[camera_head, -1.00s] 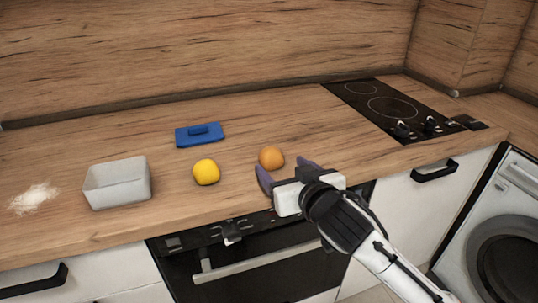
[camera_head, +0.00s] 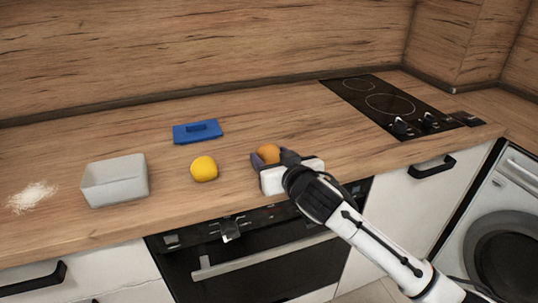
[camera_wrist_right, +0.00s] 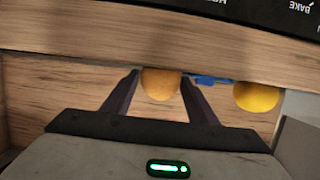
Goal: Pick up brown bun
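The brown bun (camera_head: 268,152), round and orange-brown, is on the wooden counter near its front edge. My right gripper (camera_head: 272,157) reaches it from the front, with one dark finger on each side. In the right wrist view the bun (camera_wrist_right: 161,84) fills the space between the fingertips (camera_wrist_right: 160,82), and they look shut on it. No lift off the counter shows. Its lower part is hidden by the gripper in the head view. My left gripper is not in view.
A yellow lemon-like fruit (camera_head: 204,169) lies left of the bun, also in the right wrist view (camera_wrist_right: 256,96). Behind is a blue lidded item (camera_head: 197,132). A grey container (camera_head: 115,184) and white powder (camera_head: 32,196) are at left, a black hob (camera_head: 385,105) at right.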

